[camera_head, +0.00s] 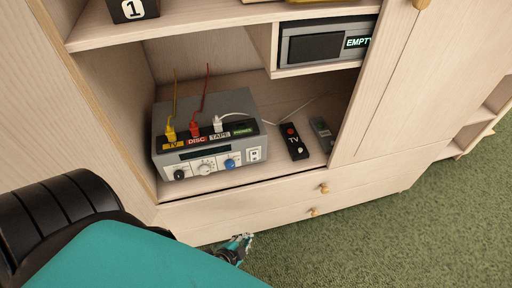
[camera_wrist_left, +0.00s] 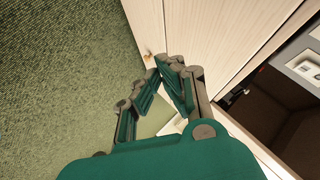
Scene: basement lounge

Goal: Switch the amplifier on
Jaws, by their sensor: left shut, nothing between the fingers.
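The amplifier (camera_head: 204,133) is a grey box on the lower shelf of the open cabinet. Its front has a black knob (camera_head: 179,174), a pale dial (camera_head: 206,166), a blue knob (camera_head: 231,163) and a white rocker switch plate (camera_head: 254,154) at the right end. I cannot tell the switch position. Yellow, red and white plugs stand in its top. My left gripper (camera_head: 240,243) is shut and empty, low in front of the drawers and apart from the amplifier. In the left wrist view its fingers (camera_wrist_left: 166,64) meet. A grey face with a white plate (camera_wrist_left: 307,68) shows at the right edge there, apparently the amplifier. My right gripper is not in view.
A black TV remote (camera_head: 294,142) and a grey handset (camera_head: 322,133) lie right of the amplifier. A box marked EMPTY (camera_head: 325,45) sits in the compartment above. Drawers with wooden knobs (camera_head: 325,188) are below the shelf. Green carpet (camera_head: 400,230) is clear at the right.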

